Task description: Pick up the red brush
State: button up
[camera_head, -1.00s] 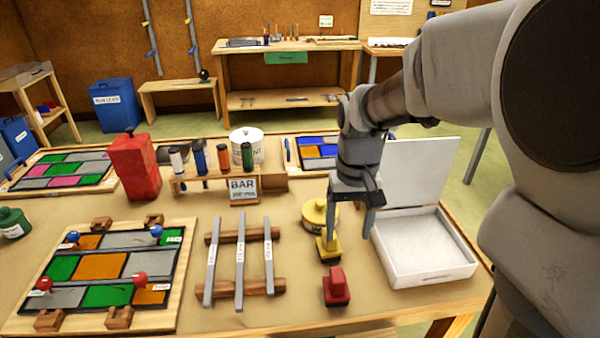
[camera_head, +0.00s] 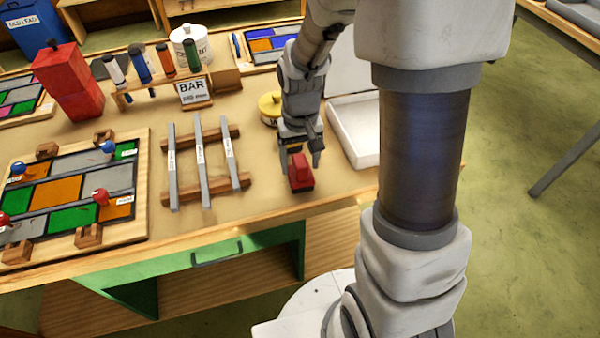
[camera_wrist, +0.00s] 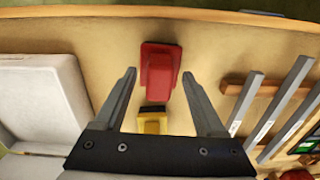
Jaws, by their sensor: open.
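The red brush (camera_head: 300,173) stands on the bench near its front edge, with a red top and a darker base. In the wrist view the red brush (camera_wrist: 160,70) lies ahead of and between my two open fingers, with clear gaps at both sides. My gripper (camera_head: 302,157) is just behind and above it, open and empty. It also shows in the wrist view (camera_wrist: 162,98). A yellow brush (camera_wrist: 152,122) is close behind the red one, between the fingers and near the palm. In the head view my gripper mostly hides the yellow brush.
A rack of grey bars (camera_head: 200,150) stands left of the red brush. A white open box (camera_head: 352,130) is at its right, and a yellow-lidded tin (camera_head: 269,106) is behind. The leaded panel (camera_head: 75,190) lies further left. The bench front edge (camera_head: 335,196) is close.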

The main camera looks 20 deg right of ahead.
jog(key=shift+f, duration=0.4)
jog(key=shift+c, duration=0.3)
grip_shut()
jog(key=shift+r, duration=0.1)
notch_tip(320, 180, up, 10)
jog(key=shift+p, duration=0.75)
